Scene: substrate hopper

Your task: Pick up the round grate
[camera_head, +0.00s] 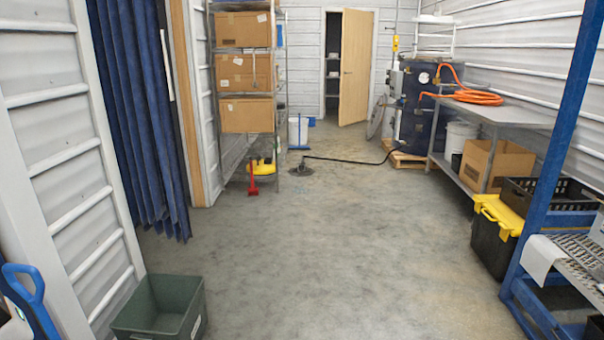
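A grey round disc (376,117), which looks like the round grate, leans on edge at the far right, beside the dark blue drum (418,105). It is small in the picture, and I cannot make out openings in it. I cannot tell for certain which of the two is the round grate. My gripper is not in view.
The concrete floor (310,250) is open down the middle. A green bin (163,305) stands front left, below a blue curtain (135,110). A shelf rack with cardboard boxes (245,72) is behind. A metal bench (485,108), black-yellow tote (495,235) and blue frame (553,150) line the right.

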